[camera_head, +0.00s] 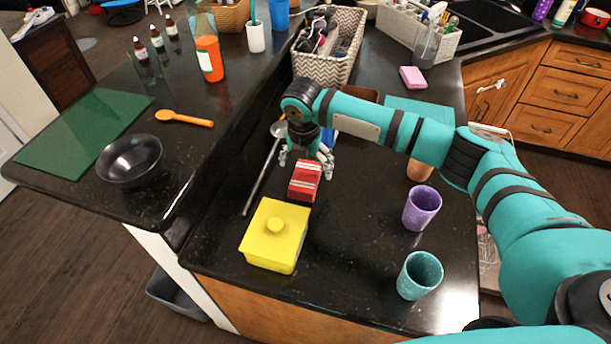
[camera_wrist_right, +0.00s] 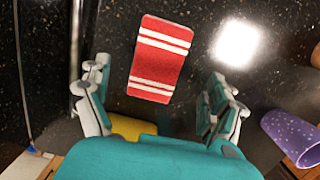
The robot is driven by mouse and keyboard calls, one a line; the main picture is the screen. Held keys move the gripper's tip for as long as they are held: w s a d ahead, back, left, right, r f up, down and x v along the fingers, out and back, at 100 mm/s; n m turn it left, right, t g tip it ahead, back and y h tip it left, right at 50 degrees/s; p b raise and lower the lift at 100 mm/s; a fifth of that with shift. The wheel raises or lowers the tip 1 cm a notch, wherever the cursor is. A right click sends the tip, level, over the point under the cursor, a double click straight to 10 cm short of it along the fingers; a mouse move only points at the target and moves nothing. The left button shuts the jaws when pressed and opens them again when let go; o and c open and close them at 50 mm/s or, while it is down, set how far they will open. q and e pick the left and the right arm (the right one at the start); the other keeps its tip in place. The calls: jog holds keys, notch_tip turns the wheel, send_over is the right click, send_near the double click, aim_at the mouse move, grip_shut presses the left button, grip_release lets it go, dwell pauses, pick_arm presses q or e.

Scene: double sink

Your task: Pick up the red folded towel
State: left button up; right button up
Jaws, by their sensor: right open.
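The red folded towel (camera_head: 304,181) with white stripes lies on the black counter, just behind the yellow lidded box. My right gripper (camera_head: 306,161) is above and just behind the towel in the head view, pointing down. In the right wrist view the towel (camera_wrist_right: 159,58) lies beyond the open fingers (camera_wrist_right: 160,110), roughly between their lines, and nothing is held. The fingers look apart from the towel. My left gripper is in neither view.
The yellow box (camera_head: 275,235) stands in front of the towel. A purple cup (camera_head: 421,208) and a teal cup (camera_head: 420,275) stand to the right. A long dark rod (camera_head: 262,178) lies left of the towel. A patterned basket (camera_head: 330,62) is behind.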

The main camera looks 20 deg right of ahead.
aim_at(305, 175)
jog(key=shift+f+p, duration=0.4)
jog(key=shift+f, duration=0.15)
jog(key=f, duration=0.1)
jog(key=f+p, duration=0.1)
jog(key=f, duration=0.1)
jog(key=shift+w+f, duration=0.25)
jog(key=shift+f, duration=0.45)
jog(key=shift+c, duration=0.2)
jog(key=shift+w, duration=0.1)
jog(key=c, duration=1.2)
